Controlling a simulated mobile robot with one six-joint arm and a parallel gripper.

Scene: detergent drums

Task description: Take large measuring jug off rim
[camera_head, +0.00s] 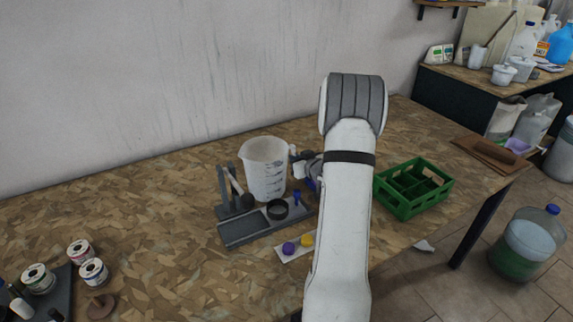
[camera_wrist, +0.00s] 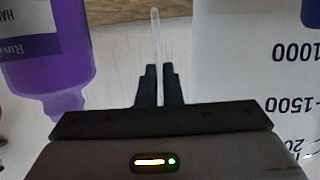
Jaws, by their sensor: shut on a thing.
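The large measuring jug (camera_head: 264,170) is a whitish translucent jug with dark scale marks. It is upright at the back of a grey rack, and I cannot tell whether its base touches anything. Its wall with the numbers 1000 and 1500 fills the right of the wrist view (camera_wrist: 236,70), upside down. My gripper (camera_head: 298,156) is at the jug's right side, partly hidden by my arm. In the wrist view its fingers (camera_wrist: 157,85) are closed on a thin pale upright strip, seemingly the jug's handle seen edge-on.
The grey rack (camera_head: 240,232) holds a dark ring cup (camera_head: 277,209). A purple bottle (camera_wrist: 48,60) is close left of my fingers. A green crate (camera_head: 413,205) stands right of my arm. The table's left middle is clear.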

